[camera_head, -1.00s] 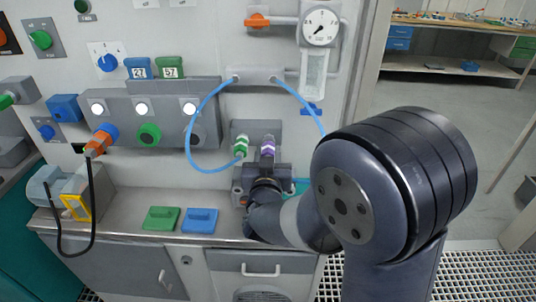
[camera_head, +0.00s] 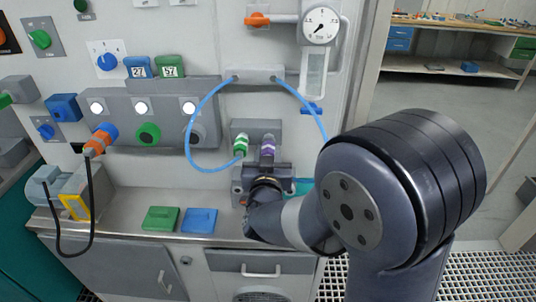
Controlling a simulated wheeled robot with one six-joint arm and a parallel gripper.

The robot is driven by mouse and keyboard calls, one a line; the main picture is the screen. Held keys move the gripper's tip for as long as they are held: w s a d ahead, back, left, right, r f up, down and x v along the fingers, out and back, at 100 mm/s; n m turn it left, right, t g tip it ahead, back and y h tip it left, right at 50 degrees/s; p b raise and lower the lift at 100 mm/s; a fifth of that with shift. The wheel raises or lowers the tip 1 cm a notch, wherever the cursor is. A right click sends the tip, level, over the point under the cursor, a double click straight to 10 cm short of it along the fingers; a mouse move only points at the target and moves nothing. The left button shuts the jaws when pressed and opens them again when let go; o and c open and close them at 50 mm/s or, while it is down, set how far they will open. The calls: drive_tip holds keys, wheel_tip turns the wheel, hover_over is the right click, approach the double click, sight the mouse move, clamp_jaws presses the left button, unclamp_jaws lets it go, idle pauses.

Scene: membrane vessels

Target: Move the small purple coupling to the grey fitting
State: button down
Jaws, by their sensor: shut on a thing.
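The small purple coupling (camera_head: 267,146) stands nearly upright in front of a grey block on the panel, just right of a similar green coupling (camera_head: 241,145). My gripper (camera_head: 267,166) is at the lower end of the purple coupling and shut on it; my wrist hides most of the fingers. The grey fitting (camera_head: 198,134) is a round port at the right end of the grey panel box, up and left of my gripper. It stands apart from the coupling and looks empty.
An orange plug with a black cable (camera_head: 97,145) sits at the box's left. Green (camera_head: 161,219) and blue (camera_head: 199,220) blocks lie on the ledge. A gauge (camera_head: 320,26) is above.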

drive_tip(key=shift+w, duration=0.55)
idle(0.4)
drive_tip(key=c, duration=0.9)
unclamp_jaws()
drive_tip(key=s+b, duration=0.1)
drive_tip(key=s, duration=0.9)
drive_tip(key=shift+s+a, duration=0.15)
drive_tip(key=shift+s, duration=0.25)
drive_tip(key=shift+w, duration=0.15)
drive_tip(key=w, duration=1)
drive_tip(key=shift+w+p, duration=0.3)
drive_tip(key=shift+p, duration=0.1)
drive_tip(key=shift+s, duration=0.2)
drive_tip(key=shift+s, duration=0.15)
